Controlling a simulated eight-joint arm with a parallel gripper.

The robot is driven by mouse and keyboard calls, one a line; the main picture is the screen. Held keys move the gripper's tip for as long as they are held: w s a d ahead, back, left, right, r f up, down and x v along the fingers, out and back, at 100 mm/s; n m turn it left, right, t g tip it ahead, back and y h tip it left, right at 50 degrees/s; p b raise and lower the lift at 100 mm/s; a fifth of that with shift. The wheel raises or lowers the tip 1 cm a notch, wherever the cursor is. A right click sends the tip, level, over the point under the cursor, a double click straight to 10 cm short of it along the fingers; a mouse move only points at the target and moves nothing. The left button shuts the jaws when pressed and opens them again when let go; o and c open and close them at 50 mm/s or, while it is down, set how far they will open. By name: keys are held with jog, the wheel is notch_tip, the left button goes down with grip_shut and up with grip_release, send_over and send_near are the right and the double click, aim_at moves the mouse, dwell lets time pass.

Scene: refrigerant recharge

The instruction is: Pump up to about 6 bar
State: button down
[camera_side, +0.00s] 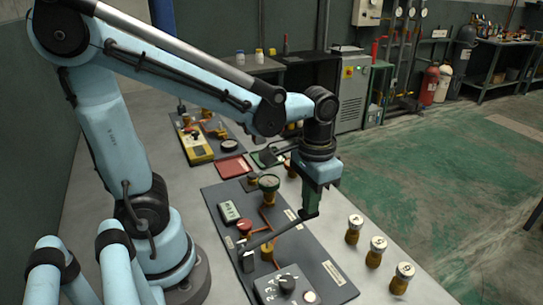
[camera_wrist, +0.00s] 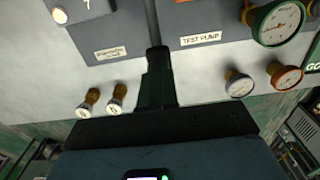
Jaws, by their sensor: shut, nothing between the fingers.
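My gripper (camera_side: 311,209) is shut and empty, pointing down over the dark test-pump panel (camera_side: 222,192). In the wrist view its closed fingers (camera_wrist: 157,62) lie beside the panel with the "TEST PUMP" label (camera_wrist: 200,39). A dark bar like a pump lever (camera_side: 272,237) slants up from the panel to my fingertips; whether they touch is unclear.
A grey box with a black knob (camera_side: 287,283) is at the panel's front. Several brass-and-white capped fittings (camera_side: 353,229) stand along the table's right. A yellow device (camera_side: 197,150) and a red tray (camera_side: 232,167) lie behind. Bare table lies between panel and fittings.

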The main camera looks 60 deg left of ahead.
jog(key=shift+f, duration=0.55)
jog(key=shift+r, duration=1.55)
jog(key=shift+r, duration=2.5)
jog(key=f+t, duration=0.1)
jog(key=t, duration=0.1)
jog(key=a+f+t, duration=0.1)
jog(key=shift+s+a+t, duration=0.15)
jog(key=shift+a+t, duration=0.05)
jog(key=shift+t, duration=0.2)
jog(key=shift+a+f+t, duration=0.25)
jog(key=shift+a+t, duration=0.05)
jog(key=shift+t, duration=0.55)
jog(key=shift+a+f+t, duration=0.25)
jog(key=shift+t, duration=0.6)
